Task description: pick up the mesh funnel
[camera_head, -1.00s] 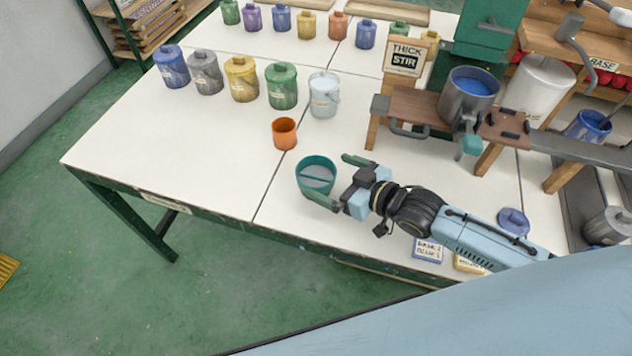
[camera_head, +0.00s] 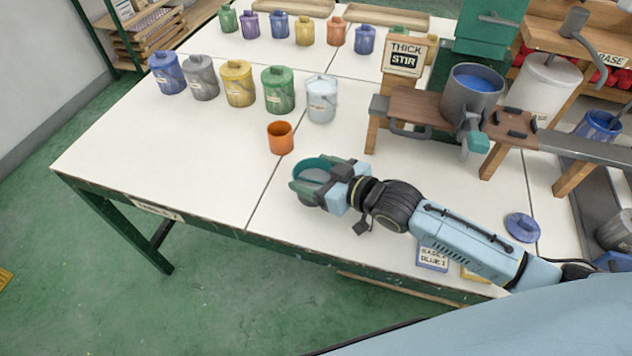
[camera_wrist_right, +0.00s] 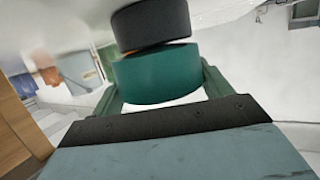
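The mesh funnel (camera_head: 312,174) is a teal round ring with a grey mesh inside, near the front of the white table. My right gripper (camera_head: 318,182) has its green fingers on opposite sides of the ring, shut on it. In the right wrist view the funnel (camera_wrist_right: 156,76) shows as a teal band with a darker section, between the two fingers. I cannot tell whether it rests on the table or is slightly above it. My left gripper is out of view.
An orange cup (camera_head: 280,139) stands just behind the funnel. A row of lidded paint cans, with a pale bucket (camera_head: 321,98), stands farther back. A wooden stirring stand with a grey pot (camera_head: 470,95) is at the right. The table's left front (camera_head: 150,150) is clear.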

